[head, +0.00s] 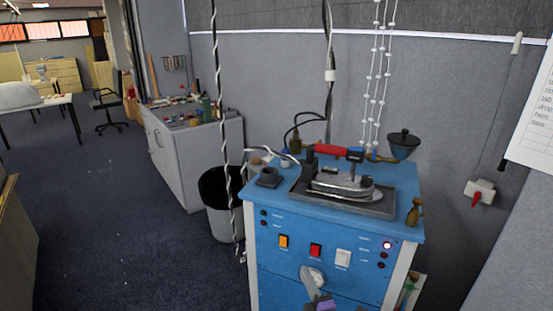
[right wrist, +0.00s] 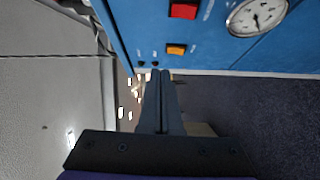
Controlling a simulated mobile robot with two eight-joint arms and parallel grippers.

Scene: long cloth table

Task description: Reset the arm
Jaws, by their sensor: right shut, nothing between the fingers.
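My right gripper (head: 306,273) comes up from the bottom of the head view, in front of the blue cabinet (head: 280,270). Its fingers are shut with nothing between them. They partly cover the round gauge (head: 318,276) on the cabinet front. In the right wrist view the two closed fingers (right wrist: 160,75) point toward the edge of the blue panel (right wrist: 220,50). The gauge (right wrist: 257,15), a red switch (right wrist: 183,9) and an orange switch (right wrist: 176,49) show there, apart from the fingers. My left gripper is not in view.
An iron (head: 342,184) rests on a dark tray (head: 375,208) on the cabinet top. A bin (head: 222,225) and hanging twisted cables (head: 222,90) are left of the cabinet. Open carpet (head: 110,220) lies farther left.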

